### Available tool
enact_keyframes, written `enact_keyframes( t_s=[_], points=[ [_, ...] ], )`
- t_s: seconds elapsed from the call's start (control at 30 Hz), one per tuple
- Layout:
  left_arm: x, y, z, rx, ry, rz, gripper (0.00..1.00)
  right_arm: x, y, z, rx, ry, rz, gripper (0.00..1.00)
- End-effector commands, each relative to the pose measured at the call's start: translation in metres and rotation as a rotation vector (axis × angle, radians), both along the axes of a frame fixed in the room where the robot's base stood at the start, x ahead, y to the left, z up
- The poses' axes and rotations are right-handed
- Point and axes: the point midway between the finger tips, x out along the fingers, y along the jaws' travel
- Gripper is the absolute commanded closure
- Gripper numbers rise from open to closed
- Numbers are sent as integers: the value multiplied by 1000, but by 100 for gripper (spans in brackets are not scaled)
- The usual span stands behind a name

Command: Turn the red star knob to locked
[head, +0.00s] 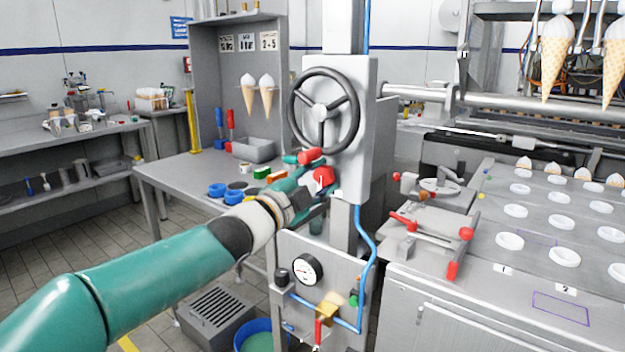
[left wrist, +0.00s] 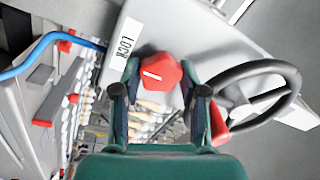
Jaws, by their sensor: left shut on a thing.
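The red star knob (head: 323,177) sits on the front of the grey column housing (head: 362,150), below the handwheel. In the left wrist view the knob (left wrist: 158,73) carries a white line mark, and a white LOCK label (left wrist: 126,38) is beside it. My left gripper (head: 318,184) reaches the knob from the front left. In the left wrist view its fingers (left wrist: 160,88) stand on both sides of the knob and are shut on it. My right gripper is not in view.
The dark handwheel (head: 324,110) is just above the knob, with a red handle (head: 310,156) near my gripper. A blue hose (head: 365,240) runs down the column. A gauge panel (head: 345,275) is below. A steel machine with red clamps (head: 430,232) stands at right.

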Motion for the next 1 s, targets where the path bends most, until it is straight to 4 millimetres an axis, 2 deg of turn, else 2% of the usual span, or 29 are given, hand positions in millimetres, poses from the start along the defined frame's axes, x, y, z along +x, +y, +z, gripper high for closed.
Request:
enact_keyframes(
  t_s=[0.27,0.3,0.43,0.77,1.0],
  points=[
    [1,1,1,2,-2,3,92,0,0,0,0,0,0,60],
    [1,1,1,2,-2,3,54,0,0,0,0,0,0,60],
    [0,1,0,1,-1,2,33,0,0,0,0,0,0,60],
    [-1,1,0,1,-1,0,33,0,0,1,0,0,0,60],
    [-14,11,-1,-1,-1,0,33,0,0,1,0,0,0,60]
  ],
)
